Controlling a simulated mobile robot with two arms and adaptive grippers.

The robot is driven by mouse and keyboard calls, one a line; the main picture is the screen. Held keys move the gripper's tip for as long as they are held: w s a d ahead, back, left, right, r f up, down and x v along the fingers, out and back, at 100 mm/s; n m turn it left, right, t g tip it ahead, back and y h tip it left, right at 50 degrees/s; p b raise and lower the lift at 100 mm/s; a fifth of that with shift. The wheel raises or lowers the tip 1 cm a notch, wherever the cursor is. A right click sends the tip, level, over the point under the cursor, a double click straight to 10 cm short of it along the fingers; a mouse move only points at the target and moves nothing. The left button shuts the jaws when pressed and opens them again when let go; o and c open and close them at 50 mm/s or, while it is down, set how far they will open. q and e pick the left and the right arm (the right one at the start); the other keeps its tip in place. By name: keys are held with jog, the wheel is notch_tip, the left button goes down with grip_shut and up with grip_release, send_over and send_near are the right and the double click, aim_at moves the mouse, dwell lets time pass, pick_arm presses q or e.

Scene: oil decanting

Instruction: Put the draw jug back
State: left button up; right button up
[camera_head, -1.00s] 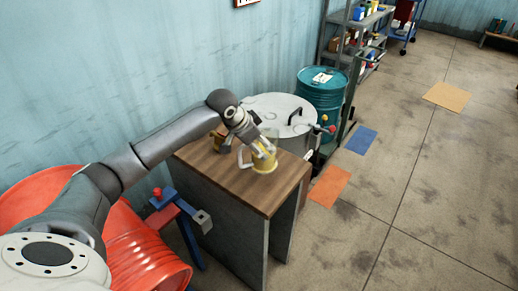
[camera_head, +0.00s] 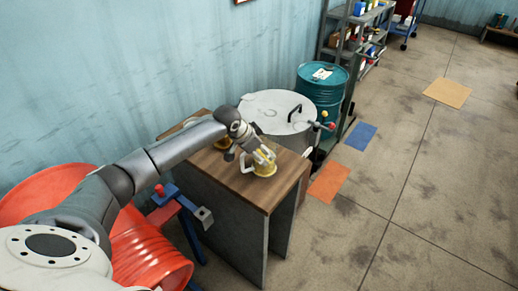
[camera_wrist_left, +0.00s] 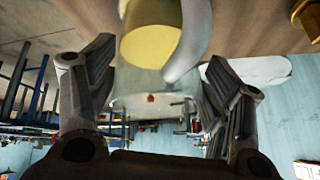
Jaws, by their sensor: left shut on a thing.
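The draw jug (camera_head: 264,169) is a clear jug with yellow oil in it and a pale handle. It is at the wooden bench top (camera_head: 275,192), near its right end; I cannot tell whether its base touches the wood. My left gripper (camera_head: 262,156) reaches it from behind and above and is shut on it. In the left wrist view the jug (camera_wrist_left: 150,55) sits between the two fingers of the gripper (camera_wrist_left: 155,95), with its handle towards the right. The fingers hide part of the jug in the head view. My right gripper is not in view.
A grey lidded vessel (camera_head: 272,106) stands behind the bench, with a teal drum (camera_head: 322,90) beyond it. A brass-coloured item (camera_head: 222,144) is partly hidden behind my arm. A red drum (camera_head: 150,258) and a blue stand (camera_head: 172,204) are at the left. Open floor lies to the right.

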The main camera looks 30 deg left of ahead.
pick_arm(q)
jog(key=o, duration=1.8)
jog(key=b+v, duration=0.1)
jog(key=v, duration=1.1)
jog(key=shift+b, duration=0.35)
